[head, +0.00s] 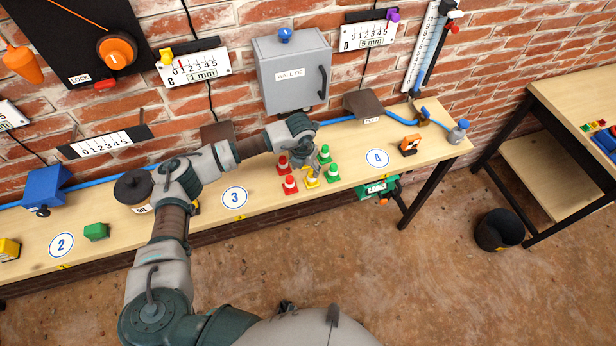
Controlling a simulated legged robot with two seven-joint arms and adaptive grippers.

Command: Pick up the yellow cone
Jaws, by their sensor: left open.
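The yellow cone (311,182) stands near the front edge of the wooden bench, between the signs 3 and 4. It is partly hidden by my left gripper (315,172), which is open right above and around its top. I cannot tell whether the fingers touch the cone. Two red cones (290,185) stand to its left and two green cones (332,173) to its right, all close to the gripper. My right gripper is not in the picture.
A grey wall box (290,72) hangs behind the cones. A green block (96,232) and a dark round pot (133,188) are left. A black bin (499,230) stands on the floor.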

